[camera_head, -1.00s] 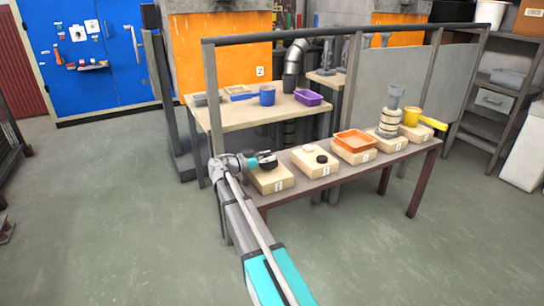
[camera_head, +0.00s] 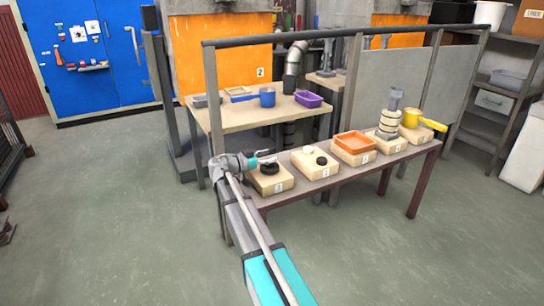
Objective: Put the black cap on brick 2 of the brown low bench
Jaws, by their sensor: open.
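A black round cap (camera_head: 270,169) rests on the leftmost brick (camera_head: 272,184) of the brown low bench (camera_head: 344,183). My gripper (camera_head: 267,157) is open just above and behind the cap, apart from it. The second brick (camera_head: 316,170) carries a small white piece (camera_head: 308,151) and a small black disc (camera_head: 321,160). The bricks have white number labels, too small to read surely.
Along the bench stand an orange tray (camera_head: 355,142), a stacked grey and cream piece (camera_head: 390,121) and a yellow cup (camera_head: 412,118), each on a brick. A table behind holds a blue cup (camera_head: 267,97) and a purple tray (camera_head: 308,99). A rail (camera_head: 345,33) runs above the bench.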

